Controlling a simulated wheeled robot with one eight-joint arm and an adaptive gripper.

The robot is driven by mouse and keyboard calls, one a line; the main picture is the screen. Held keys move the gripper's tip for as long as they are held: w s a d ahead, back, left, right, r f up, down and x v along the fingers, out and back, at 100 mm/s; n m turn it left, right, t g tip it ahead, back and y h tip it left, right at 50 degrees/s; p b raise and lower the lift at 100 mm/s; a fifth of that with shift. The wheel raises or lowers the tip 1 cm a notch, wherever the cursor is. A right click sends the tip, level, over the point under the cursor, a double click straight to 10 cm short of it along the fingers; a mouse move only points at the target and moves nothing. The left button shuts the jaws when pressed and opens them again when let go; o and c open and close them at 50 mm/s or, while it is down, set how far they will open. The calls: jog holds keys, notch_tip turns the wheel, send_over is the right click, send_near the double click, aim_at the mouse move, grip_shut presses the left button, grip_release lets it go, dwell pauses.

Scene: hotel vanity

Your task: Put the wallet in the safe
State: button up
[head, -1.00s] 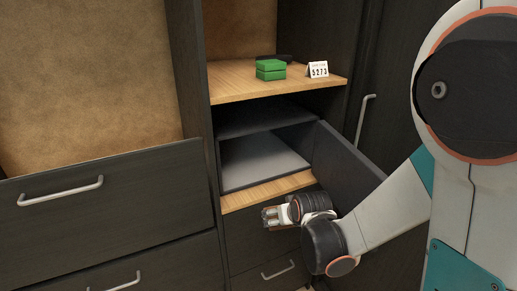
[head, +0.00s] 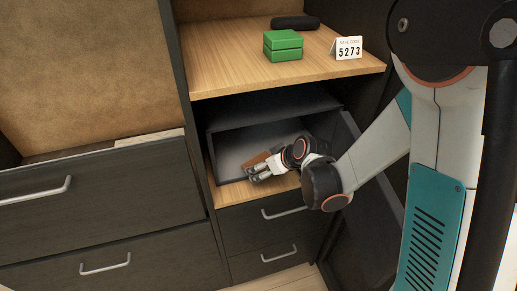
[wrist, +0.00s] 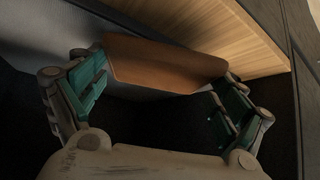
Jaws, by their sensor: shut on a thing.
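The brown wallet (head: 256,158) is in my gripper (head: 260,175) at the front opening of the safe (head: 225,150). In the wrist view the wallet (wrist: 165,65) spans between the two teal-padded fingers of my gripper (wrist: 160,78), which are shut on it. The safe is a dark box with a grey floor, set in a cabinet bay below a wooden shelf. Its door stands open at the right, partly hidden behind my arm. The head view does not show clearly how far the wallet reaches past the safe's front edge.
On the wooden shelf (head: 225,65) above the safe are a green box (head: 283,46), a dark rolled object (head: 295,23) and a card (head: 347,48) reading 5273. Closed drawers (head: 275,225) lie below the safe.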

aim_at(259, 156)
jog(key=w, duration=0.2)
jog(key=w+a, duration=0.1)
jog(key=w, duration=0.1)
jog(key=shift+w+a, duration=0.15)
jog(key=shift+w, duration=0.1)
jog(key=w, duration=0.2)
jog(key=w+a+b, duration=0.1)
jog(key=shift+w+a, duration=0.1)
jog(key=shift+w, duration=0.3)
jog(key=shift+f, duration=0.65)
jog(key=shift+f, duration=0.15)
jog(key=shift+f+b, duration=0.1)
jog(key=shift+b, duration=0.3)
jog(key=o, duration=0.9)
